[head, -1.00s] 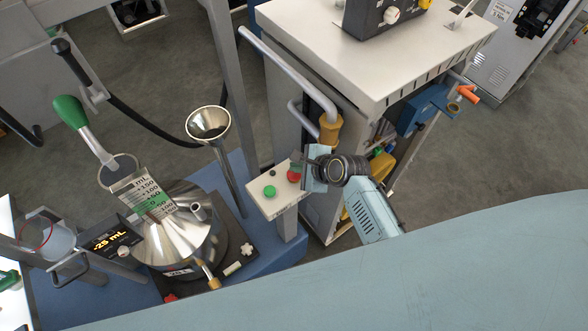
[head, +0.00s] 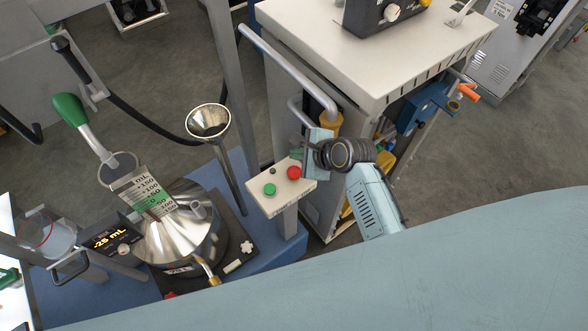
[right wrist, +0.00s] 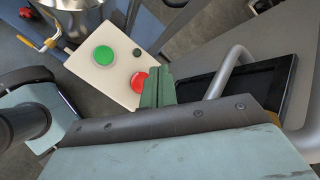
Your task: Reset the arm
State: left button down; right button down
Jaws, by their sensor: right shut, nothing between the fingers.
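My right gripper (head: 298,154) is shut and empty. In the head view it hangs just above and beside the red button (head: 294,173) on a white button box. In the right wrist view its green closed fingers (right wrist: 157,88) stand in front of the box, partly covering the red button (right wrist: 139,80). Whether they touch the button I cannot tell, though the head view suggests a gap. My right forearm (head: 372,205) comes up from the lower right. My left gripper is not in view.
The white button box (head: 262,198) also bears a green button (head: 269,190). Left of it stand a steel funnel (head: 208,121), a steel vessel (head: 185,238) and a display (head: 112,240). A white-topped cart (head: 370,55) with a grey handle (head: 285,70) is close behind the gripper.

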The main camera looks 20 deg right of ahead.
dwell(0.8)
jog(key=s+d+r+n+g+h, duration=0.2)
jog(key=s+d+r+n, duration=0.15)
jog(key=s+n, duration=0.8)
jog(key=s+d+r+n+g+h, duration=0.2)
jog(key=s+d+n+h, duration=0.15)
jog(key=s+n, duration=0.8)
notch_tip(320, 180, down, 34)
jog(key=s+g+b, duration=0.2)
jog(key=b, duration=0.7)
jog(key=s+d+f+b, duration=0.2)
jog(key=s+f+b, duration=0.2)
jog(key=s+f, duration=0.4)
jog(key=s+d+f+b, duration=0.2)
jog(key=s+f+b, duration=0.3)
jog(key=s+f, duration=0.4)
notch_tip(320, 180, down, 7)
jog(key=shift+r+g+y, duration=0.15)
jog(key=shift+g+y, duration=0.2)
jog(key=shift+g, duration=0.05)
